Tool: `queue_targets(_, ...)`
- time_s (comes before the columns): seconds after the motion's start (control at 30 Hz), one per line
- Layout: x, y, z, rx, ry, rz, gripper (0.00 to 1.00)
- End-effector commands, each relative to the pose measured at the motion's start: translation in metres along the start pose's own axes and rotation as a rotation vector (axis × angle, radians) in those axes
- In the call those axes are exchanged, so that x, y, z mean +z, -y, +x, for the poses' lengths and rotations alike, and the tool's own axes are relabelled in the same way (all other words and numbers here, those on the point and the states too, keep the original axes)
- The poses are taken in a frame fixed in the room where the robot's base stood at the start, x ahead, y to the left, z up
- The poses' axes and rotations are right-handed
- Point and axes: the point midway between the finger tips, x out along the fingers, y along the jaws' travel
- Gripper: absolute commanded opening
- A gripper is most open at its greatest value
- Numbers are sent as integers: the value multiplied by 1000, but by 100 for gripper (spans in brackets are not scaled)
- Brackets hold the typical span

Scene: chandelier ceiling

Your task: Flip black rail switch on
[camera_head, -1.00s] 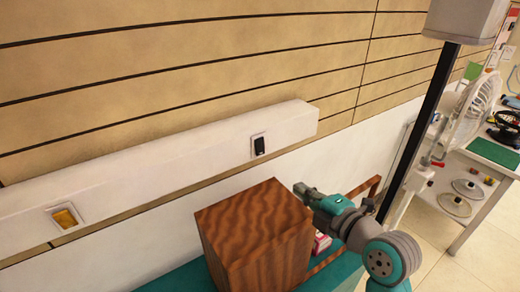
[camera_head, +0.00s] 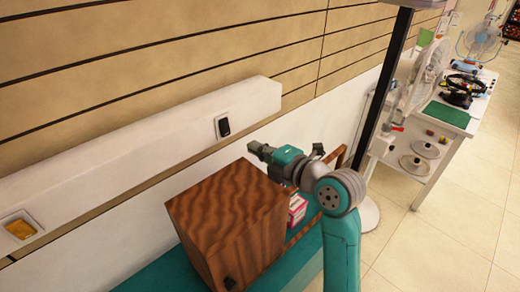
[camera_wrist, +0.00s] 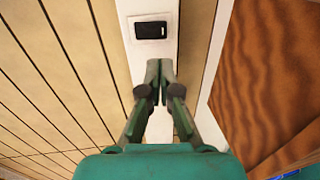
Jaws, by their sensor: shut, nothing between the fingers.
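The black rail switch (camera_head: 224,127) sits in a white plate on the front face of a white wall rail (camera_head: 130,165), near the rail's right end. It also shows in the wrist view (camera_wrist: 151,30), at the top, just beyond my fingertips. My gripper (camera_head: 254,147) is to the right of the switch in the head view, above the wooden box, its fingers pointing toward the rail. In the wrist view my gripper (camera_wrist: 159,68) has its fingers together with nothing between them. The fingertips appear apart from the switch.
A wooden box (camera_head: 225,215) stands below my gripper on a teal surface (camera_head: 160,270). A yellow switch (camera_head: 20,228) is on the rail at far left. A white table (camera_head: 440,150) with fans is at right.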

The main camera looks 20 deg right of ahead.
Motion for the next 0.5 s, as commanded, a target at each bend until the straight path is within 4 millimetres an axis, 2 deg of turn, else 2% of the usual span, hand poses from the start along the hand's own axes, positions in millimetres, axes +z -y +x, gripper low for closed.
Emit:
queue_targets(0.3, -1, -1, 60, 0, -2, -1, 0)
queue_targets(0.5, 0, -1, 88, 0, 0, -1, 0)
